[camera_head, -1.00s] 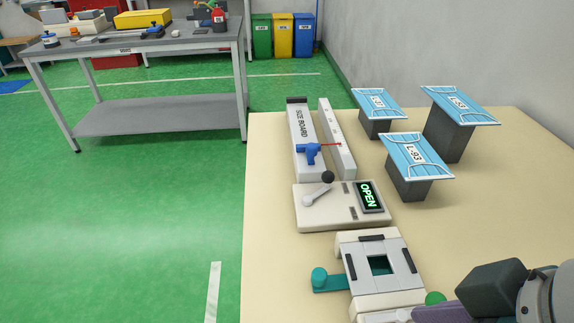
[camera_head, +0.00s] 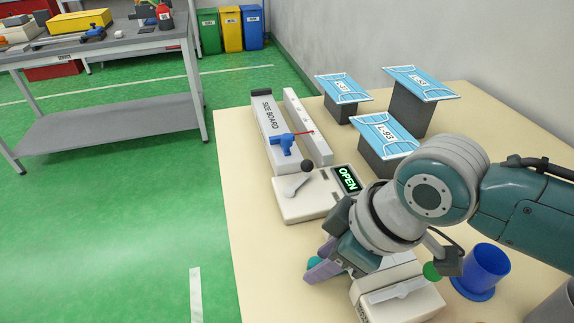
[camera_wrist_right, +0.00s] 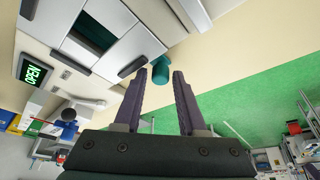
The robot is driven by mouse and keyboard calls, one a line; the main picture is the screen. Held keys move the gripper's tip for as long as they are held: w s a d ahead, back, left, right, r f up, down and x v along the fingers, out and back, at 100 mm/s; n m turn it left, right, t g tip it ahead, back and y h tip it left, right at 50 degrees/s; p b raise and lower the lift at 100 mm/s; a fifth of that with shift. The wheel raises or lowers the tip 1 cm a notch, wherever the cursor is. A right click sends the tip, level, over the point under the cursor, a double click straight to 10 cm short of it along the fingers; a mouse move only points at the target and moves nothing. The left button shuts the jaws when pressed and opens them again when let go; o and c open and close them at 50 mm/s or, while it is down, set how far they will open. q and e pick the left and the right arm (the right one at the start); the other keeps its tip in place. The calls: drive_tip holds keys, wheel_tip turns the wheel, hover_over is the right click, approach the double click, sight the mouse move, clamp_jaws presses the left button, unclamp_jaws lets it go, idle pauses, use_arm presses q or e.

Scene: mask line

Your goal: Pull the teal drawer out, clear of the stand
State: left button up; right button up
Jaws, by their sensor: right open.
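The teal drawer's tab and round knob (camera_wrist_right: 158,76) stick out of the pale stand (camera_wrist_right: 122,50) in the right wrist view. In the head view only a bit of the teal knob (camera_head: 312,263) shows beside my fingers. Dark teal shows through the square window (camera_wrist_right: 92,34) in the stand's top. My right gripper (camera_head: 322,263) is over the knob side of the stand, and my arm hides much of the stand. Its purple fingers (camera_wrist_right: 160,82) are open, with the knob near the gap between their tips. I cannot tell whether they touch it. My left gripper is not in view.
A control box with a lit OPEN sign (camera_head: 347,179) and a lever stands just behind. The size board (camera_head: 267,128) lies beyond it. Blue masks (camera_head: 386,133) rest on dark blocks. A blue cup (camera_head: 486,268) and green ball (camera_head: 432,271) are to the right.

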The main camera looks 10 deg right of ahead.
drive_tip(key=shift+a+f, duration=0.1)
drive_tip(key=shift+f, duration=0.1)
clamp_jaws()
idle(1.4)
